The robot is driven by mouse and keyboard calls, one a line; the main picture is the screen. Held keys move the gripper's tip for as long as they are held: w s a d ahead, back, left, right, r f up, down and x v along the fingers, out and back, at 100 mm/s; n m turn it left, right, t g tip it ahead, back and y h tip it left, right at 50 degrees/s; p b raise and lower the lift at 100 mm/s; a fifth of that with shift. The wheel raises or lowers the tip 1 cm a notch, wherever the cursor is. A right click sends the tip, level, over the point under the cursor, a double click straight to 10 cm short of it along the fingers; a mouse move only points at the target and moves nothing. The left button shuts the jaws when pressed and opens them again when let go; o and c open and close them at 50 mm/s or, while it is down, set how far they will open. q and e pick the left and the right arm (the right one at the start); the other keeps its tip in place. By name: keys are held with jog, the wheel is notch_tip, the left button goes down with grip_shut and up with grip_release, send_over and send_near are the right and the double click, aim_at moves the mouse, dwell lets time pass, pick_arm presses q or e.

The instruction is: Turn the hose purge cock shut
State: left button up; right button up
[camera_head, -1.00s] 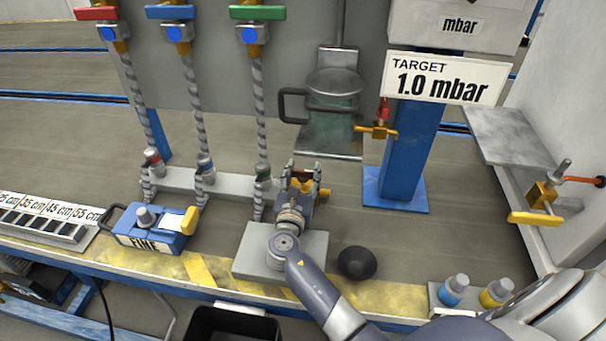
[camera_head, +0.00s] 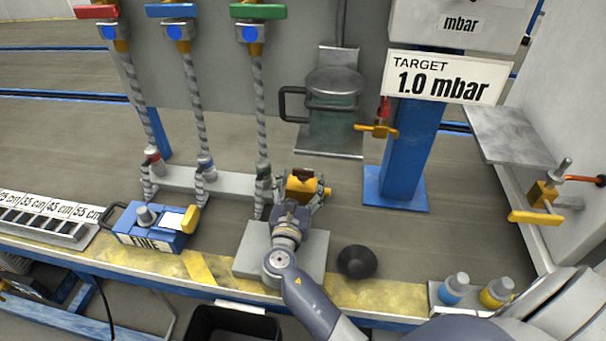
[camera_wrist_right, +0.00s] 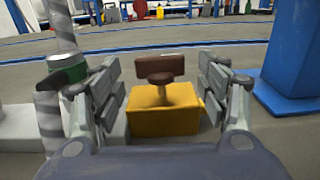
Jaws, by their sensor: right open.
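The purge cock is a yellow block (camera_head: 303,190) with a dark brown bar handle (camera_wrist_right: 168,62) on a short round stem (camera_wrist_right: 160,78). It stands just beyond the grey base plate, right of the green-collared hose end (camera_head: 263,172). My right gripper (camera_head: 306,196) is open, its fingers on either side of the cock. In the right wrist view, the handle lies crosswise between the open fingers (camera_wrist_right: 165,88), with visible gaps on both sides. The lower part of the block is hidden by my gripper. My left gripper is not in view.
A black knob (camera_head: 357,262) is right of my forearm. The blue FINE box (camera_head: 150,228) stands left. A blue post (camera_head: 405,160) with a red-handled yellow valve (camera_head: 378,129) rises behind on the right. Hoses with red, blue and green collars hang at the left.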

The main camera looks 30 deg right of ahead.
jog(key=v, duration=0.8)
dwell(0.4)
